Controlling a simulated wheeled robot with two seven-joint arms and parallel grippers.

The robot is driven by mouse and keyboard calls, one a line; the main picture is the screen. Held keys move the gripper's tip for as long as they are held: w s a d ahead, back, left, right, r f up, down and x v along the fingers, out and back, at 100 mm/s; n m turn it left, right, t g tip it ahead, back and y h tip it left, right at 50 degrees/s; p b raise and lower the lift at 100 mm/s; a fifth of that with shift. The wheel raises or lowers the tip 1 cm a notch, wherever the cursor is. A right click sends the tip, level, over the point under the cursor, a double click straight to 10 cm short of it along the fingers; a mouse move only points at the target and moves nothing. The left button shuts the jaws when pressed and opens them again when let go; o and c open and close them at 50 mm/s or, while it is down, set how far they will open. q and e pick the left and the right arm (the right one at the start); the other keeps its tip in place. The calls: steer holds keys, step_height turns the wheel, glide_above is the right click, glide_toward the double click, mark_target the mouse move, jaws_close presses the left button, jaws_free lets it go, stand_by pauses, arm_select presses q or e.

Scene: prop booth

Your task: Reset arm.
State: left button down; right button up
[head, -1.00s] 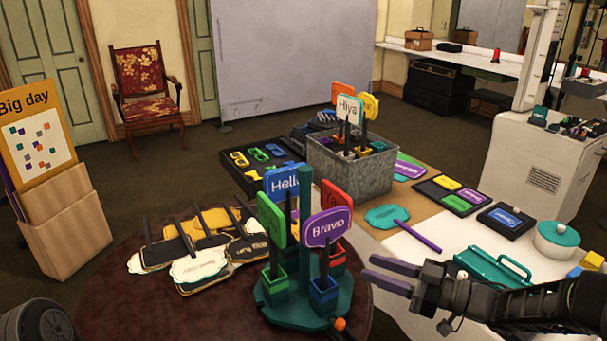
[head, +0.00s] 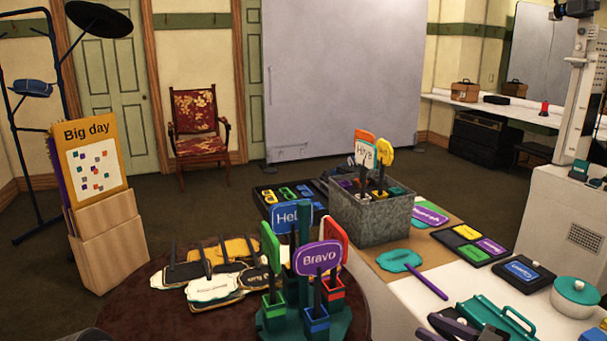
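My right gripper (head: 430,324) shows at the bottom edge, right of centre. Its two purple fingers are apart with nothing seen between them, and the rest of the arm is mostly cut off by the frame. It is low by the white table (head: 405,292), just left of a teal tray with a handle (head: 497,322).
A green rotating stand (head: 303,318) holds upright signs, including a purple "Bravo" sign (head: 317,258), on the round brown table (head: 150,312). A grey metal bin (head: 370,220) holds more signs. A teal paddle (head: 400,260) and a lidded pot (head: 575,297) are nearby.

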steer(key=w+d+f+m+t+h, duration=0.2)
steer(key=w+d+f+m+h, duration=0.25)
steer(key=f+m+h, duration=0.2)
steer(key=s+a+f+m+g+h+p, duration=0.1)
steer(key=s+a+f+m+g+h, duration=0.2)
steer(key=f, duration=0.7)
steer(key=s+a+f+m+g, duration=0.25)
steer(key=s+a+f, duration=0.2)
steer(key=f, duration=0.55)
steer(key=s+a+f+g+p, duration=0.1)
steer(key=s+a+f+g, duration=0.3)
steer(key=s+a, duration=0.4)
steer(key=s+a+f+g+y+p, duration=0.1)
steer(key=s+a+f+g, duration=0.3)
steer(key=s+a, duration=0.4)
steer(key=s+f, duration=0.1)
steer(key=s, duration=0.5)
steer(key=shift+s+f, duration=0.2)
steer(key=shift+s, duration=0.2)
